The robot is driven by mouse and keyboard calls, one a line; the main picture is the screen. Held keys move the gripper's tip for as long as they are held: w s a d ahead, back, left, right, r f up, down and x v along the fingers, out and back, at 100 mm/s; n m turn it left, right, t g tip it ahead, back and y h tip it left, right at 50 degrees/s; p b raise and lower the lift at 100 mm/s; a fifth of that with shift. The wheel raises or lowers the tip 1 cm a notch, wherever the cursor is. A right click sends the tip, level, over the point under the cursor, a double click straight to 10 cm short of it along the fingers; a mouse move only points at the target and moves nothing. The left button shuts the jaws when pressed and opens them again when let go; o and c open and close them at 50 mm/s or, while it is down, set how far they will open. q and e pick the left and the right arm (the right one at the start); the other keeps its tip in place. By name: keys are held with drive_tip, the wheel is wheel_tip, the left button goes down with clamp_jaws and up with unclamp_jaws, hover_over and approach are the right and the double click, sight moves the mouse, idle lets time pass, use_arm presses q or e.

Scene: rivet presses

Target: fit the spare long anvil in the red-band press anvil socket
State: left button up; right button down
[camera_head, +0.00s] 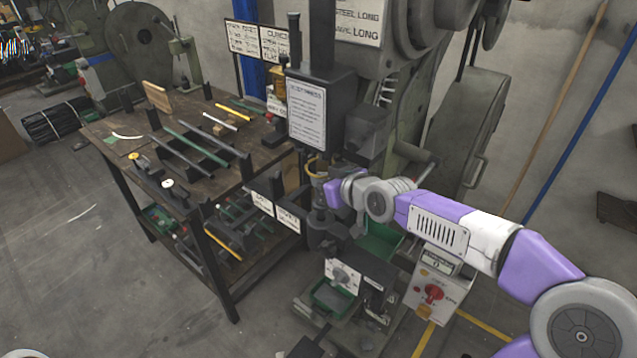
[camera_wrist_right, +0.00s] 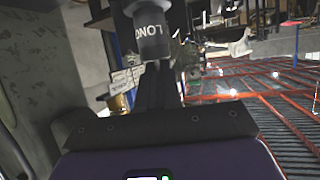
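My right gripper (camera_head: 324,189) is at the front of the press, at the height of its work opening. In the right wrist view its dark fingers (camera_wrist_right: 158,88) are close together. A grey cylinder marked LONG (camera_wrist_right: 152,38), which looks like the long anvil, is at the fingertips; the gripper appears shut on it. In the head view a brass-coloured ring (camera_head: 317,167) shows just above and left of the gripper. The press (camera_head: 345,90) carries a sign with the word LONG (camera_head: 360,18). The socket and any red band cannot be made out. My left gripper is out of view.
A workbench (camera_head: 122,150) left of the press holds bars and small parts, with a loaded lower shelf. A control box with a red knob (camera_head: 433,292) is below my arm. Open floor lies at the left.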

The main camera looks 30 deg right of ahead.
drive_tip(key=shift+f, duration=1.8)
drive_tip(key=c, duration=1.2)
unclamp_jaws()
drive_tip(key=shift+c, duration=0.2)
drive_tip(key=shift+f, duration=0.1)
drive_tip(key=shift+s, duration=0.1)
drive_tip(key=shift+s+r+p, duration=0.35)
drive_tip(key=shift+s+p, duration=0.1)
drive_tip(key=shift+p, duration=0.1)
drive_tip(key=p+v, duration=0.3)
drive_tip(key=v, duration=0.3)
drive_tip(key=shift+s, duration=0.2)
